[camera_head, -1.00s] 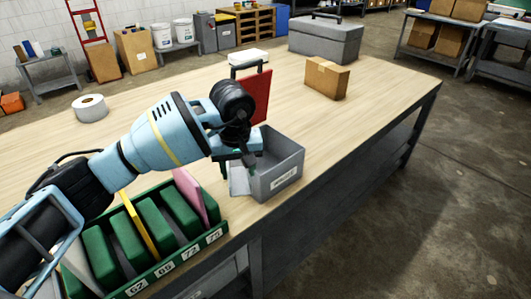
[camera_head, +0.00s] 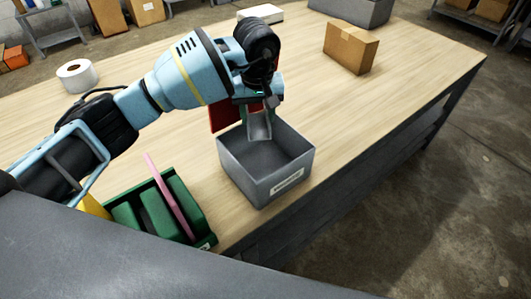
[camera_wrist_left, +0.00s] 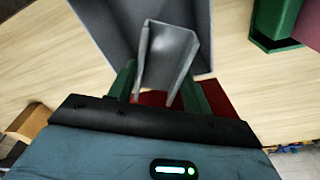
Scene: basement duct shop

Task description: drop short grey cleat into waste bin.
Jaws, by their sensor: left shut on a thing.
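The short grey cleat (camera_wrist_left: 168,50), a small U-shaped channel, is held between the fingers of my left gripper (camera_wrist_left: 158,90) in the left wrist view. In the head view the cleat (camera_head: 259,125) hangs below my left gripper (camera_head: 257,103), over the back part of the waste bin. The waste bin (camera_head: 250,187) is an open grey box with a white label on its front, standing on the wooden table. It also shows behind the cleat in the left wrist view (camera_wrist_left: 101,18). My right gripper is not in view.
A green slotted box (camera_head: 200,205) with a pink divider stands left of the bin. A red panel (camera_head: 222,116) is partly hidden behind my left gripper. A cardboard box (camera_head: 350,48) and a white roll (camera_head: 76,74) stand farther back. The table (camera_head: 400,75) right of the bin is clear.

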